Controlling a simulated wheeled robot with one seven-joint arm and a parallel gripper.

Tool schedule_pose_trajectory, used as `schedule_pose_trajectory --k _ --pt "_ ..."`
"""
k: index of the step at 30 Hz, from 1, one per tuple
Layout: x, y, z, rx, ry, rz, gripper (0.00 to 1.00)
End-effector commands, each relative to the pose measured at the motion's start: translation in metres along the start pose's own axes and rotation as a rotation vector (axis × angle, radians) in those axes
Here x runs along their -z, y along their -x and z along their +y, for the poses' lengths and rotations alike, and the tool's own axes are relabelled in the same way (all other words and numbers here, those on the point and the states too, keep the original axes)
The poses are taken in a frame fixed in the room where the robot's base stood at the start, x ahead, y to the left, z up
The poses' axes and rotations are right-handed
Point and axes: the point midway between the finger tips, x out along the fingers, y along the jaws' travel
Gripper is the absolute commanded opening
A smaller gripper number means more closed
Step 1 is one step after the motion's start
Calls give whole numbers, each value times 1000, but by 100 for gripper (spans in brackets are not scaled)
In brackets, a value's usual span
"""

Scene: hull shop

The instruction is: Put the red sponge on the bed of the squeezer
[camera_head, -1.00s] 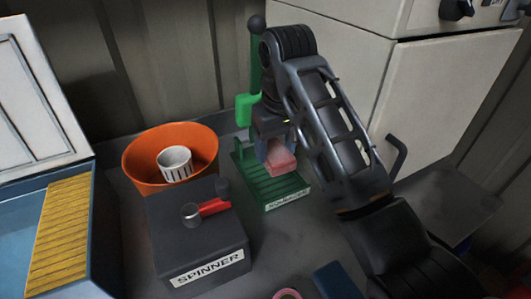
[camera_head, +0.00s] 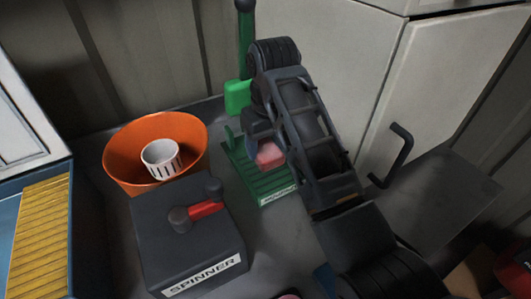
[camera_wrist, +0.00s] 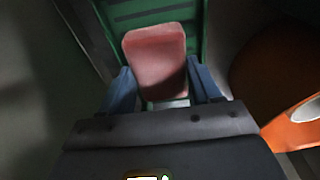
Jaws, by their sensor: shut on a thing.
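The red sponge (camera_head: 270,155) is between the fingers of my gripper (camera_head: 257,147), which is shut on it. In the wrist view the sponge (camera_wrist: 155,58) sticks out beyond the two blue fingertips of my gripper (camera_wrist: 165,88). The green squeezer has a slatted bed (camera_head: 268,183) and a tall upright with a green lever block (camera_head: 238,97). The sponge is over the bed, toward its back part; I cannot tell whether it touches the slats. In the wrist view the green bed (camera_wrist: 140,14) shows behind the sponge. My arm hides part of the squeezer.
The dark spinner box (camera_head: 188,240) with a red handle stands in front left of the squeezer. An orange bowl (camera_head: 120,160) holding a white slotted cup (camera_head: 161,158) is to the left. A pale cabinet (camera_head: 430,80) with a dark handle stands behind right.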

Motion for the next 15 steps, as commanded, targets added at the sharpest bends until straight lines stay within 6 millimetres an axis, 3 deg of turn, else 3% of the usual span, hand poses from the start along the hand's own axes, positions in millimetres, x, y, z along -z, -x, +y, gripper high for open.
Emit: schedule_pose_trajectory --k 8,15 --pt "-5 -32 0 1 0 -4 34" --pt "-4 -35 0 0 0 0 34"
